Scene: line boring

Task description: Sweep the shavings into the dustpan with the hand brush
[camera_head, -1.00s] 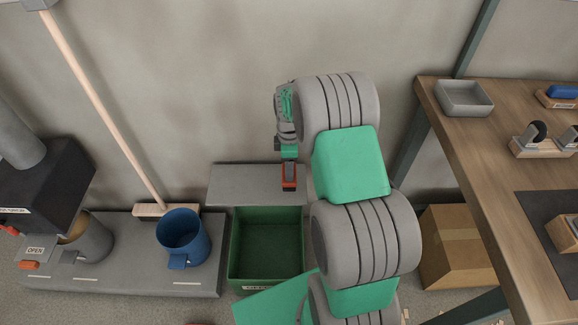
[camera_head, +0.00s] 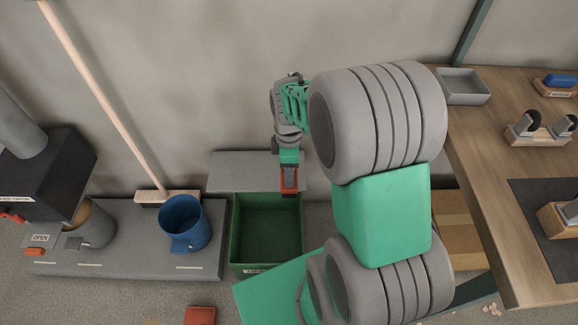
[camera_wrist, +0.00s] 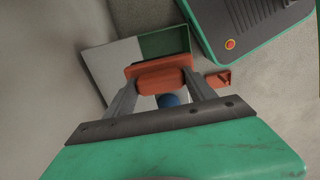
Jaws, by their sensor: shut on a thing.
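My gripper (camera_head: 289,165) hangs near the back edge of the green bin, seen from the head. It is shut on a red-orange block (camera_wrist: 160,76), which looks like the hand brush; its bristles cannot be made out. The block also shows in the head view (camera_head: 289,180). Another red piece (camera_head: 200,316), possibly the dustpan, lies on the floor at the bottom edge, partly cut off. It seems to show in the wrist view (camera_wrist: 218,80) close to my base. Small pale bits like shavings (camera_head: 491,309) lie on the floor near the bench.
The open green bin (camera_head: 234,235) stands beside a grey plinth (camera_head: 125,262) with a blue container (camera_head: 183,222) and a leaning broom (camera_head: 105,100). A wooden bench (camera_head: 485,160) fills the right, with a cardboard box (camera_head: 458,235) below it.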

